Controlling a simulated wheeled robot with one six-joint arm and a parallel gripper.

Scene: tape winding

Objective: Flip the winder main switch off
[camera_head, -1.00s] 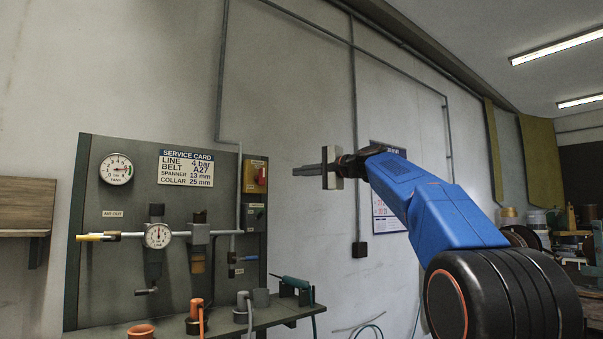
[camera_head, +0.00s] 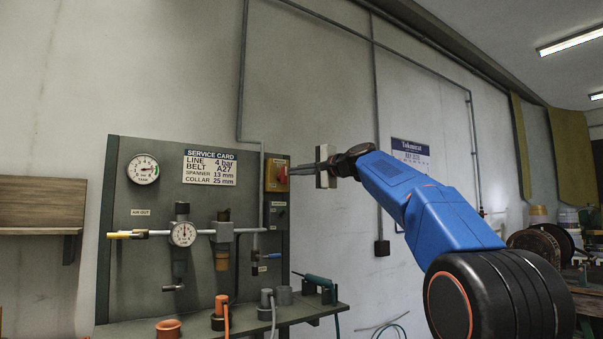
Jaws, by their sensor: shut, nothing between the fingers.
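A yellow switch box with a red knob (camera_head: 281,178) is mounted near the right edge of the grey-green service panel (camera_head: 140,270). A smaller dark box (camera_head: 278,214) sits just below it; the small labels on both are too small to read. My gripper (camera_head: 293,169) is shut and empty, its fingers pointing left at the red knob. The fingertips overlap the knob's right side in the picture; I cannot tell whether they touch it. The fingers partly cover the knob, so its setting is not clear.
A service card (camera_head: 209,168), a round gauge (camera_head: 143,169) and an air line with a second gauge (camera_head: 183,234) are on the panel. A shelf below (camera_head: 200,330) carries cups and a green-handled tool (camera_head: 318,280). The wall right of the panel is mostly bare.

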